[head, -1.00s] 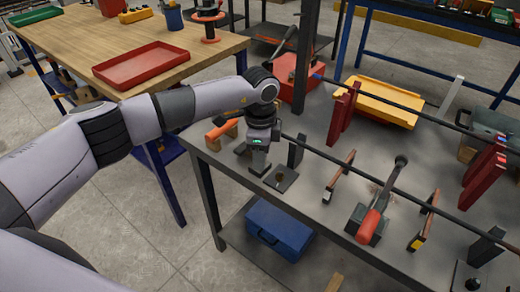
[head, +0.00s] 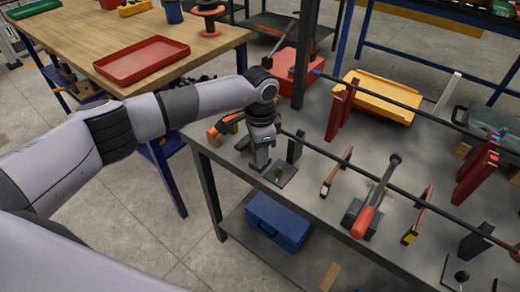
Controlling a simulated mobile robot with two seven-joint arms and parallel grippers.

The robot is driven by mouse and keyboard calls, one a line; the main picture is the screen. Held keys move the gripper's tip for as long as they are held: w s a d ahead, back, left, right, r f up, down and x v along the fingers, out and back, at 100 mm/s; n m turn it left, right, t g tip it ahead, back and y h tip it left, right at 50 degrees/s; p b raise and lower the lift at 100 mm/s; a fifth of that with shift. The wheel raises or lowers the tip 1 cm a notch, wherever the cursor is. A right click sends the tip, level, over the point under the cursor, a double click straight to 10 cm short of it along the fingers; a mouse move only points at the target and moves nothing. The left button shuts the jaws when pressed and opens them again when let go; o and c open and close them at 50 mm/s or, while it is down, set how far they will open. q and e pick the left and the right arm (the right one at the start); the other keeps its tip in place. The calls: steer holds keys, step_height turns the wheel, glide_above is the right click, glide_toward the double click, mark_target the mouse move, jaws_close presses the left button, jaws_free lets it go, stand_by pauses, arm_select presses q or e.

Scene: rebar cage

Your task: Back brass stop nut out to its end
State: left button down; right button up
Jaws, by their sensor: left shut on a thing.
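My left gripper (head: 261,160) points down over the near left part of the grey workbench (head: 318,207). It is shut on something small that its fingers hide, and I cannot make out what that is. Just right of the fingertips, a small brass-coloured piece (head: 279,173) stands upright on a dark square plate (head: 287,178). It may be the brass stop nut, but it is too small to be sure. My right gripper is not in view.
A long dark bar (head: 335,157) runs right from beside the gripper, past a dark upright block (head: 295,148). An orange-handled tool (head: 229,122) lies behind the wrist. A blue toolbox (head: 279,220) sits on the lower shelf.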

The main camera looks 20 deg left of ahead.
arm_select(q)
steer(key=shift+w+r, duration=0.1)
steer(key=c, duration=0.9)
jaws_free()
steer(key=shift+o, duration=0.2)
steer(key=shift+r+b, duration=0.35)
steer(key=shift+r, duration=3.2)
